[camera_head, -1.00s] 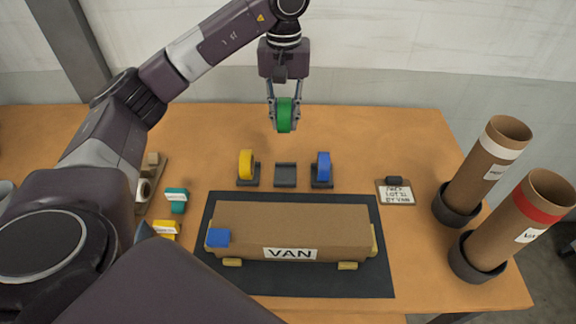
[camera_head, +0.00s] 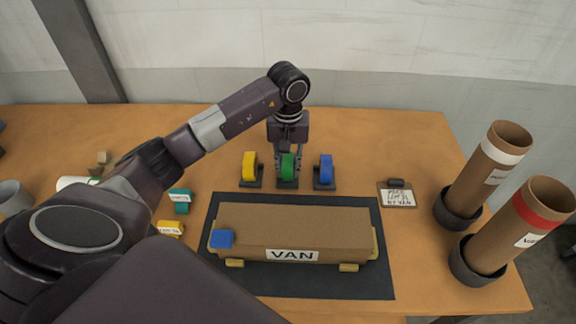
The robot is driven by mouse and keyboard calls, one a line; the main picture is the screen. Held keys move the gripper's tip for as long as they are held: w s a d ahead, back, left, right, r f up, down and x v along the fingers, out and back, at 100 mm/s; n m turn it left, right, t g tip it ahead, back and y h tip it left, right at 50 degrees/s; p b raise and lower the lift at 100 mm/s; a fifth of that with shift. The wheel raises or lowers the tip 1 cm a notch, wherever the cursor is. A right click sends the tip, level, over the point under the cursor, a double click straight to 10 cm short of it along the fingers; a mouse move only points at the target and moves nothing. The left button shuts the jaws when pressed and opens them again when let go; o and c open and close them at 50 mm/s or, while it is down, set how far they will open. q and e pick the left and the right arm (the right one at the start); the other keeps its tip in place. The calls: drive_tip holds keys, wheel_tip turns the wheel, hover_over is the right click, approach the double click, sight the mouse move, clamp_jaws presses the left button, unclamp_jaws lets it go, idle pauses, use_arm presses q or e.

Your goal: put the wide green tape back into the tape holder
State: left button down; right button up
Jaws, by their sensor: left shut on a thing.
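The wide green tape (camera_head: 287,167) stands upright at the middle holder, between the yellow tape (camera_head: 250,165) and the blue tape (camera_head: 326,169). My left gripper (camera_head: 288,158) reaches down from above and is shut on the green tape. The dark tape holder (camera_head: 287,184) shows just under the green tape. The tape looks to be in or right at the holder; I cannot tell whether it rests fully on it. The yellow and blue tapes stand in their own holders on either side. My right gripper is not in view.
A cardboard box marked VAN (camera_head: 293,232) lies on a dark mat (camera_head: 376,288) in front of the holders. A clipboard (camera_head: 398,197) lies to the right. Two cardboard tubes (camera_head: 484,175) (camera_head: 515,228) stand at the right edge. Teal (camera_head: 180,201) and yellow (camera_head: 170,229) labelled items sit left.

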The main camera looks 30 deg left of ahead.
use_arm(q)
drive_tip(key=shift+f, duration=0.25)
drive_tip(key=c, duration=1.7)
unclamp_jaws()
drive_tip(key=shift+c, duration=0.2)
drive_tip(key=shift+r, duration=0.25)
wheel_tip(320, 180, up, 10)
drive_tip(key=shift+r+b, duration=0.15)
drive_tip(key=shift+b, duration=1.1)
drive_tip(key=shift+r, duration=0.75)
drive_tip(key=shift+f, duration=0.1)
